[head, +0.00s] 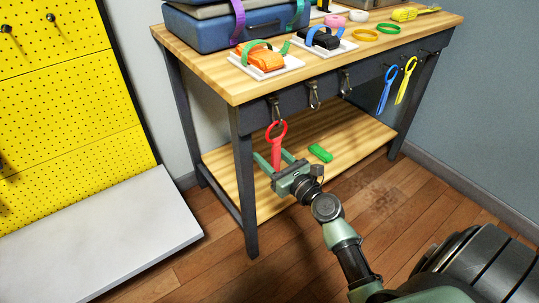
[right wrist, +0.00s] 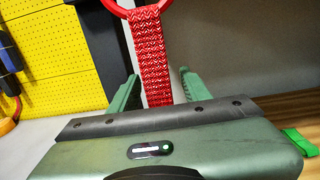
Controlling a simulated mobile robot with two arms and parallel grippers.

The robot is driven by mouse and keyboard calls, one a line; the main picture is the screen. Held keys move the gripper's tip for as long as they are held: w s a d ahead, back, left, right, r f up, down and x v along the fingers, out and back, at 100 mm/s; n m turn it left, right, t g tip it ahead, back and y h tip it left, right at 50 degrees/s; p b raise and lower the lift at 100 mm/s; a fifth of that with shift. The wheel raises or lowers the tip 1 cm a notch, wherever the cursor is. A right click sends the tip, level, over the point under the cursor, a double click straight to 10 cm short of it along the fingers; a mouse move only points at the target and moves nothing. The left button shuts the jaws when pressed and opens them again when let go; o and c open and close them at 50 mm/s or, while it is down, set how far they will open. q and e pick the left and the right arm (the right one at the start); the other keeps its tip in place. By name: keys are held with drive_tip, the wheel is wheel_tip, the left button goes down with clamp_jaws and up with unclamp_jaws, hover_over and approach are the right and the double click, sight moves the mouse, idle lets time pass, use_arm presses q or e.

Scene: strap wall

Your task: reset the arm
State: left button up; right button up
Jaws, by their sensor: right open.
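My right gripper (head: 273,156) is open in front of the workbench, below the hooks on its front edge. A red strap with a loop at its top (head: 276,150) hangs from the left front hook. In the right wrist view the strap's woven band (right wrist: 153,55) hangs down between the two open fingers (right wrist: 157,82), with a gap visible on either side. I cannot tell how deep the strap sits between the fingers. My left gripper is not in view.
The wooden workbench (head: 225,88) holds blue cases (head: 235,32) and white trays with straps. A green piece (head: 320,153) lies on its lower shelf (head: 355,135). Blue (head: 387,90) and yellow (head: 406,82) straps hang at right. A yellow pegboard (head: 70,100) stands left, above a grey ledge (head: 110,235).

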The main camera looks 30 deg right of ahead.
sight(277, 163)
drive_tip(key=s, duration=0.4)
drive_tip(key=shift+s+d+f, duration=0.1)
drive_tip(key=shift+s+d, duration=0.1)
drive_tip(key=shift+s, duration=0.2)
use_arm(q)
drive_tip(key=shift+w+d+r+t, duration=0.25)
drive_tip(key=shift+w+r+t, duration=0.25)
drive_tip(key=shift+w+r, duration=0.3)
use_arm(e)
drive_tip(key=shift+s+d, duration=0.1)
drive_tip(key=shift+s, duration=1.35)
